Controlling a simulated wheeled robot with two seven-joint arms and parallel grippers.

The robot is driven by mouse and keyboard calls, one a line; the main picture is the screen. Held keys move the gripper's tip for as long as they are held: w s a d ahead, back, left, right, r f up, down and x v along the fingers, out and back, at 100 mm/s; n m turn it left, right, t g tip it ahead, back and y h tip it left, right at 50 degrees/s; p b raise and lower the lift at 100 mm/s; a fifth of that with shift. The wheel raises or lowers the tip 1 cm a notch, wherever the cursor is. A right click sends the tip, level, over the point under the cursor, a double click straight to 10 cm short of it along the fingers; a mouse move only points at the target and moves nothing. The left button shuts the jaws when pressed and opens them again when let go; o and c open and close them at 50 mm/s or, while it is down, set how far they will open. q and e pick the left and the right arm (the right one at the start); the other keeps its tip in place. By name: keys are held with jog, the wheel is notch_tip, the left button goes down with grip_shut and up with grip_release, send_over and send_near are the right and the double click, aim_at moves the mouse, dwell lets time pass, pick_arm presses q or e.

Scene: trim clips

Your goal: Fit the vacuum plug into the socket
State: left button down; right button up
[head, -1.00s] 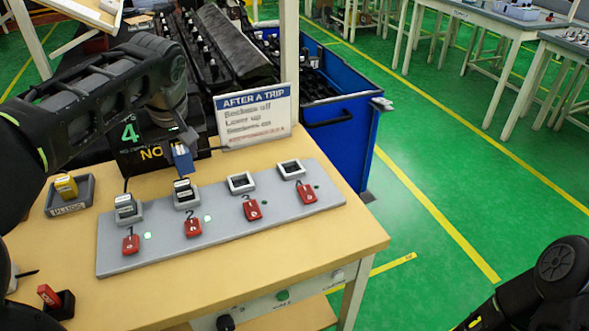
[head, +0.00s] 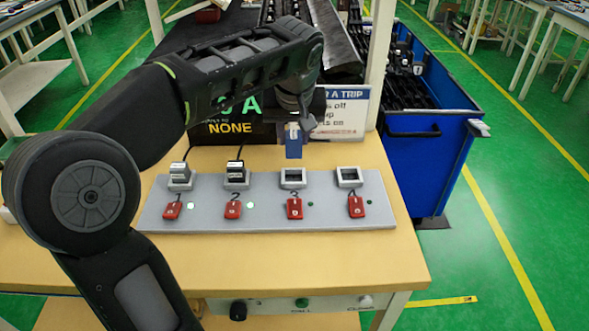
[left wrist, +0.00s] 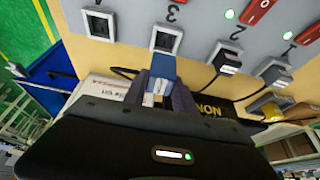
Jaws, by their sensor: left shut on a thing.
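My left gripper (head: 293,122) is shut on a blue plug (head: 294,146), whose label I cannot read. The plug hangs down behind and above the third socket (head: 293,178), apart from it in the head view. That socket is an empty grey-white square frame on the grey panel (head: 262,213). In the left wrist view the blue plug (left wrist: 162,66) lies between the fingers (left wrist: 160,92), its end close to the empty socket (left wrist: 166,39); I cannot tell whether they touch. The fourth socket (head: 349,177) is also empty. My right gripper is not in view.
Black plugs fill the first socket (head: 180,172) and second socket (head: 236,172), their cords running back. Red numbered switches (head: 294,208) line the panel's front. A black display (head: 232,125) and a sign (head: 345,112) stand behind. A blue cart (head: 430,150) is at the right.

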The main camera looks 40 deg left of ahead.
aim_at(293, 149)
pick_arm(q)
jog(key=shift+f, duration=1.95)
jog(key=shift+f, duration=1.85)
jog(key=shift+f+b, duration=0.25)
jog(key=shift+b, duration=0.15)
jog(key=c, duration=1)
grip_release()
jog(key=shift+r, duration=0.1)
